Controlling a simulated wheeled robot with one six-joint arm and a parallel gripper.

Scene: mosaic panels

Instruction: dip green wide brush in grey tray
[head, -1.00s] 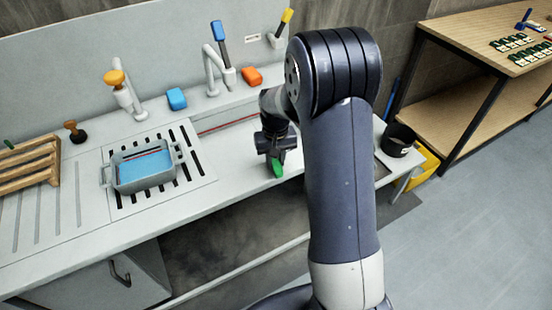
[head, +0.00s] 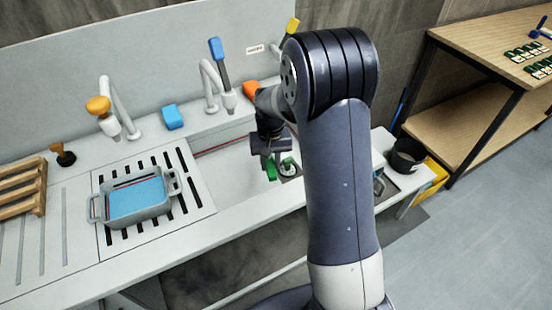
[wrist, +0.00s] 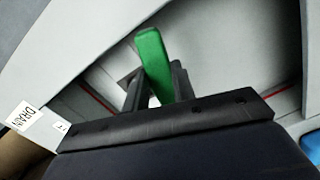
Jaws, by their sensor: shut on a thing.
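My gripper (head: 267,150) is shut on a green brush (head: 271,168) over the sink side of the counter. In the wrist view, the green brush part (wrist: 154,62) stands between the two dark fingers (wrist: 155,90); whether its bristles or handle show there is unclear. The grey tray (head: 152,212) has two side handles and holds blue liquid. It sits on the slotted drainboard to the left of my gripper, well apart from the brush.
A tap with an orange knob (head: 98,105) stands behind the tray. A wooden rack (head: 25,187) is at far left. A black pot (head: 407,156) is at right.

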